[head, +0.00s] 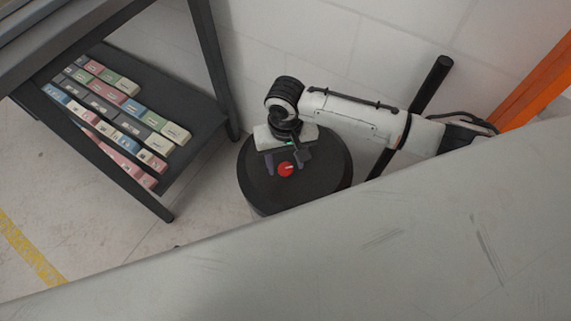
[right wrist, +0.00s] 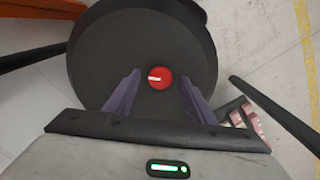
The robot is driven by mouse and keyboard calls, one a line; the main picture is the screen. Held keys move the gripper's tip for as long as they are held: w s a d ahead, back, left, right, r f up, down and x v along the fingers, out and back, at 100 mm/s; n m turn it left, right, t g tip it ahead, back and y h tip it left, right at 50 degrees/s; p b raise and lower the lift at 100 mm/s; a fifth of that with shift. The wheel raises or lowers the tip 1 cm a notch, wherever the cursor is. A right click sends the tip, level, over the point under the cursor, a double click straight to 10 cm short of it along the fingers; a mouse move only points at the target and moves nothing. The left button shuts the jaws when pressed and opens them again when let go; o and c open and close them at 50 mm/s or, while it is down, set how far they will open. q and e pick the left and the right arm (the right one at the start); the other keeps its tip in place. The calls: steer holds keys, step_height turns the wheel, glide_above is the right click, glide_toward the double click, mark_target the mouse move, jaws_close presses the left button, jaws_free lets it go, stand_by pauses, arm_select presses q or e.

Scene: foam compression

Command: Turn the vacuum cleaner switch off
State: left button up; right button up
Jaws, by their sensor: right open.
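The vacuum cleaner (head: 325,182) is a dark round drum on the floor by the wall. Its switch (head: 286,169) is a red round knob with a white mark on the top. My right gripper (head: 284,164) is over the drum top, close to the knob. In the right wrist view the knob (right wrist: 160,78) lies centrally, just ahead of the gap between the two purple fingers (right wrist: 158,92). The fingers are apart and nothing is between them. The white mark lies roughly sideways in that view. My left gripper is not in view.
A dark shelf unit (head: 215,125) with rows of small coloured boxes (head: 115,110) stands to the left. A large grey surface (head: 330,260) fills the front. A black pole (head: 430,85) and an orange post (head: 535,85) are at the right, near the white wall (head: 400,40).

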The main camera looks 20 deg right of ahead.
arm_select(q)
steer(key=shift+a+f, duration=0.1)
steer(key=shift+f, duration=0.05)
arm_select(e)
steer(key=shift+f, duration=0.45)
steer(key=shift+c, duration=0.5)
